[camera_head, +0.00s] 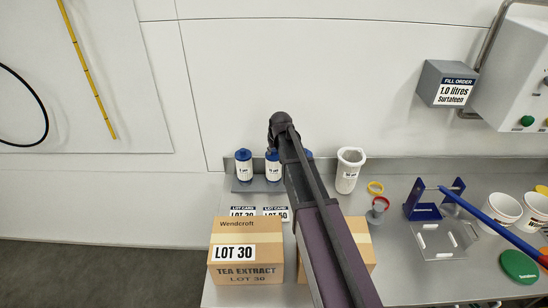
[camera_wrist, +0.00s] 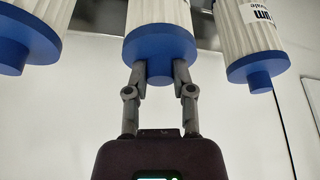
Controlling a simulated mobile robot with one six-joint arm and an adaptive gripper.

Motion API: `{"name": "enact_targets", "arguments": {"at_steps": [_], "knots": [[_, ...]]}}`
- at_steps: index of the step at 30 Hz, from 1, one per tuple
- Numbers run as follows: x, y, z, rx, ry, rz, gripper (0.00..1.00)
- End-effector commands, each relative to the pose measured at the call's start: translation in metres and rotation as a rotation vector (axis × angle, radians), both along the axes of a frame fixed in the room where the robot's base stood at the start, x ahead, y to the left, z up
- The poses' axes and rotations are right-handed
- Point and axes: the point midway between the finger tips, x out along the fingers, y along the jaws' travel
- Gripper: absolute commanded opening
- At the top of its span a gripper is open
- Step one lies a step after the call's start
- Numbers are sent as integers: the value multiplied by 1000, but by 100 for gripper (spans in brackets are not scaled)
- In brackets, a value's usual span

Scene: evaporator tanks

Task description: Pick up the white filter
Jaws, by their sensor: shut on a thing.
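Several white pleated filters with blue caps stand in a row at the back of the bench: a left one (camera_head: 243,168), a middle one (camera_head: 273,168), and one on the right (camera_head: 309,154) mostly hidden behind my arm. In the wrist view, my gripper (camera_wrist: 160,74) is shut on the blue end knob of the middle filter (camera_wrist: 159,14), with one finger on each side. The left filter (camera_wrist: 25,30) and right filter (camera_wrist: 252,40) stand apart from the fingers. A white open-topped vessel with a label (camera_head: 348,172) stands right of the arm. The head view does not show my fingers clearly.
A Lot 30 tea extract box (camera_head: 246,268) and another box (camera_head: 360,240) stand in front, with lot cards (camera_head: 243,211) behind. A blue-handled rack (camera_head: 424,212), white tubs (camera_head: 500,208) and a green disc (camera_head: 519,266) occupy the right. The wall is close behind.

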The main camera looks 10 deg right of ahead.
Motion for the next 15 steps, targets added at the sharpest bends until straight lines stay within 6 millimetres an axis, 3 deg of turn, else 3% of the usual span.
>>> {"name": "enact_targets", "arguments": {"at_steps": [15], "knots": [[0, 0, 29, -1, -1, 0, 0]]}}
